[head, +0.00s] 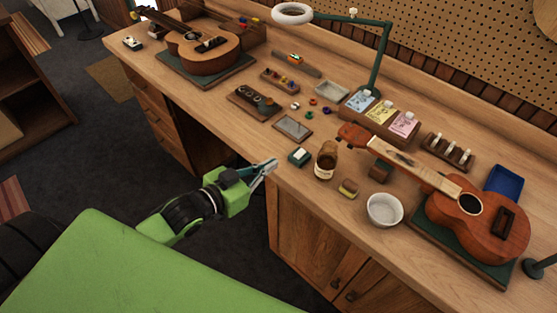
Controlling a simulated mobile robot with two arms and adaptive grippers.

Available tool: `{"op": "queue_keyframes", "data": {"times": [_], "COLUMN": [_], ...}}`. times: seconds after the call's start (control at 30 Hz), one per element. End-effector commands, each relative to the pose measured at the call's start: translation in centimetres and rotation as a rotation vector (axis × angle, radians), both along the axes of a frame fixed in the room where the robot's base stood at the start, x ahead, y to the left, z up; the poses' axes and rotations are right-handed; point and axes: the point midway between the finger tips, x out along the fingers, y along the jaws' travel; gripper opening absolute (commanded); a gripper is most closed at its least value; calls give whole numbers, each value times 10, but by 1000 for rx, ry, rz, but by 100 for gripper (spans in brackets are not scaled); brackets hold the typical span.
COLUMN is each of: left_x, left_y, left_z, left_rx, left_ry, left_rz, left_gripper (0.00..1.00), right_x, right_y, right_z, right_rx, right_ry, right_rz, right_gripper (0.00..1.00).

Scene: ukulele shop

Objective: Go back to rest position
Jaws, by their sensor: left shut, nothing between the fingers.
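My left gripper (267,168) reaches in from the lower left on my green arm. It is shut and holds nothing. Its fingertips are at the front edge of the wooden workbench (245,140), close to a small dark green box with a white top (300,157). I cannot tell whether the fingertips are over the bench top or just in front of it. My right gripper is not in view.
A ukulele (480,223) lies on a green mat at the right, a guitar-like body (205,48) at the far left. A white bowl (384,209), brown jar (326,160) and green lamp (377,65) stand on the bench. Dark floor (100,140) is open at left.

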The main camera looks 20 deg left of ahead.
Motion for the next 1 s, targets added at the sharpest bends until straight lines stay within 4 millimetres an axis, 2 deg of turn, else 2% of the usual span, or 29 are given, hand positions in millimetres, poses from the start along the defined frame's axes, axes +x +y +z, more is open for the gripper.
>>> {"op": "queue_keyframes", "data": {"times": [0.13, 0.37, 0.47, 0.57, 0.67, 0.7, 0.77, 0.8, 0.87, 0.9, 1.0], "left_x": [-9, -11, -10, -10, -17, -23, -36, -46, -64, -78, -120], "left_y": [3, 4, 11, 28, 51, 60, 72, 78, 86, 89, 93], "left_z": [0, 1, -15, -58, -124, -153, -197, -225, -267, -294, -359], "left_rx": [1, 1, 9, 34, 73, 88, 115, 130, 155, 170, 205], "left_ry": [0, 0, 20, 76, 167, 210, 275, 320, 388, 436, 558], "left_rz": [0, 1, 18, 62, 121, 144, 173, 191, 213, 225, 245], "left_gripper": [0, 0, 0, 0, 0, 0, 0, 0, 0, 0, 0], "right_x": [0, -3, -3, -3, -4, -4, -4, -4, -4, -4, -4], "right_y": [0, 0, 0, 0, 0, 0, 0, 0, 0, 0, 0], "right_z": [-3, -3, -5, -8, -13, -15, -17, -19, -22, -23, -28], "right_rx": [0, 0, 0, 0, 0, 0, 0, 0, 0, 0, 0], "right_ry": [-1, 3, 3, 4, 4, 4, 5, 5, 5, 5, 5], "right_rz": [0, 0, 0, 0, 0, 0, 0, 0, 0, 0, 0], "right_gripper": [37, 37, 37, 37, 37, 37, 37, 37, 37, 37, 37]}}
